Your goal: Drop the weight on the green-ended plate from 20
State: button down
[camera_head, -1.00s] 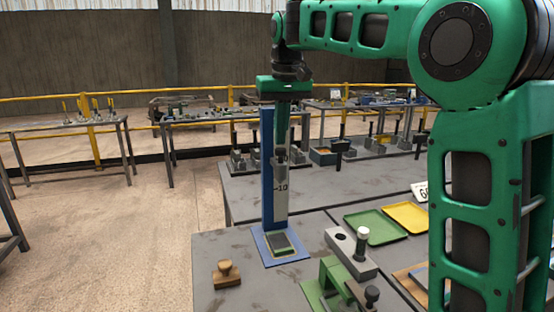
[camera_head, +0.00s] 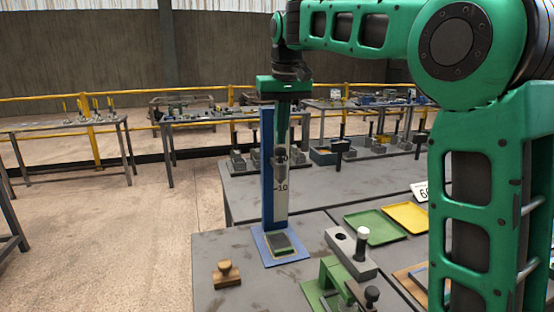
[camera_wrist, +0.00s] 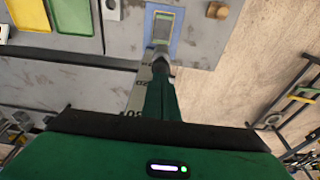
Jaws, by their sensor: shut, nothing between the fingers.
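A tall drop stand with a blue upright (camera_head: 267,180) and a pale scale marked 10 (camera_head: 281,205) rises from a blue base (camera_head: 261,250). A dark plate with some green (camera_head: 280,243) lies on the base; it shows near the top of the wrist view (camera_wrist: 163,27). My gripper (camera_head: 281,145) points down in front of the scale, above the plate. Its fingers are shut with nothing between them. A grey cylindrical part (camera_head: 280,158), perhaps the weight, shows just below the fingertips, above the 10 mark; it also shows in the wrist view (camera_wrist: 161,54). I cannot tell if they touch.
A wooden stamp-like block (camera_head: 226,273) stands left of the base. A grey block with a white-topped post (camera_head: 350,252) and a green fixture (camera_head: 330,280) stand right. Green (camera_head: 370,227) and yellow (camera_head: 407,217) trays lie behind.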

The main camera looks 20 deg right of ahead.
dwell(0.3)
jog(key=shift+f, duration=1)
dwell(0.4)
jog(key=s+d+f+m, duration=0.2)
jog(key=s+d+f, duration=0.3)
jog(key=s+d, duration=0.5)
jog(key=s+d+f+m, duration=0.1)
jog(key=s+d+f, duration=0.1)
jog(key=s+f, duration=0.4)
jog(key=s+d+f+m+g, duration=0.1)
jog(key=s+f, duration=0.4)
jog(key=s, duration=0.8)
jog(key=s+d+f+m+g, duration=0.1)
jog(key=s+d+f, duration=0.3)
jog(key=s, duration=0.6)
notch_tip(320, 180, down, 3)
jog(key=shift+s+r+m, duration=0.2)
jog(key=shift+m, duration=0.5)
